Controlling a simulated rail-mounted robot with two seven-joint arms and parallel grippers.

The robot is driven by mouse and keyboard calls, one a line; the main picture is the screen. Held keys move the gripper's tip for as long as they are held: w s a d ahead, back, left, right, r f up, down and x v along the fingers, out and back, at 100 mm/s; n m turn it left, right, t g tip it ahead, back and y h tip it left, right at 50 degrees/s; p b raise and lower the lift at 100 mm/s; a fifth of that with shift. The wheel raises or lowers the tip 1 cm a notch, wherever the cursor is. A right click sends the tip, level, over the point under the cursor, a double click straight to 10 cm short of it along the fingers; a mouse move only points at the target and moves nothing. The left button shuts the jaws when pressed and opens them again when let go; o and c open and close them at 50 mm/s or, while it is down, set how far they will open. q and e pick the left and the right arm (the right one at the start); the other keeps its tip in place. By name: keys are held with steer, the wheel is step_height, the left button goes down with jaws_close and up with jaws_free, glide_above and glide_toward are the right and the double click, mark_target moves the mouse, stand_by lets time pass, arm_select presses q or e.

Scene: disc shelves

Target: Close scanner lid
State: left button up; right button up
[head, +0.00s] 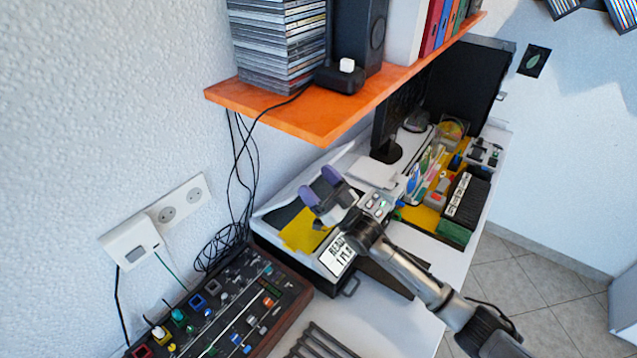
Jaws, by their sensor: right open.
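The scanner (338,254) sits on the white desk below the orange shelf, with a "READY" label and small buttons on its front. A yellow sheet (300,233) lies on its dark bed. A pale panel that looks like its lid (290,194) stands raised along the wall side; its exact angle is hard to tell. My right gripper (320,186), with purple fingertips, is over the scanner, its fingers apart and empty. It covers part of the bed and lid; I cannot tell whether it touches the lid. My left gripper is out of view.
The orange shelf (290,112) with CD stacks overhangs the scanner's wall side. A control panel with knobs (225,312) is at the lower left, cables (228,248) hang by the wall. A yellow tray of items (420,217) and a monitor (398,112) stand farther back.

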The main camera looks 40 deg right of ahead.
steer(key=v, duration=0.7)
steer(key=shift+s, duration=0.2)
steer(key=shift+d+f, duration=0.1)
steer(key=shift+c, duration=0.3)
